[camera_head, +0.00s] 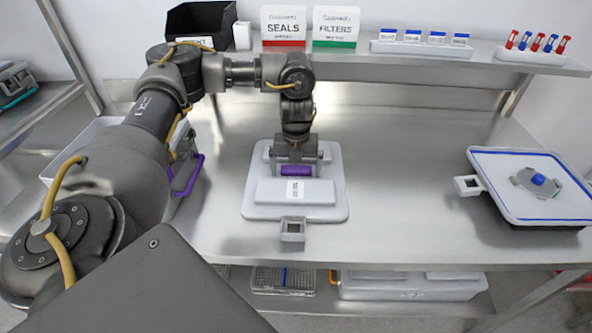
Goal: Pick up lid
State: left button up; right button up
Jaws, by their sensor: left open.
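A pale, round-cornered lid-like plate (255,212) lies flat in the middle of the steel bench. It has a raised, labelled white block on top and a square-holed tab at its front edge. My left gripper (296,170) reaches down over the plate's back part. It is open, with a purple bar-shaped part between or just in front of its fingers; I cannot tell whether they touch it. A second white lid-like panel (520,208) with a blue border and blue knob sits on a dark body at the right. My right gripper is not in view.
A purple handle (187,177) and a pale bin (70,158) are at the left, partly behind my arm. A back shelf holds a black bin (200,22), SEALS (283,27) and FILTERS (336,27) boxes. The bench between plate and right panel is clear.

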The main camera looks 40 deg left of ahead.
pick_arm(q)
jog(key=shift+f, duration=0.2)
jog(key=shift+s+r, duration=0.1)
jog(key=c, duration=1.4)
jog(key=shift+c, duration=0.3)
jog(key=shift+r, duration=0.5)
jog(key=shift+w+r, duration=0.2)
jog(key=shift+r, duration=0.8)
jog(key=s+a+r+p, duration=0.2)
jog(key=s+a+r, duration=0.1)
jog(key=s+r, duration=0.7)
jog(key=s, duration=0.3)
jog(key=shift+s, duration=0.4)
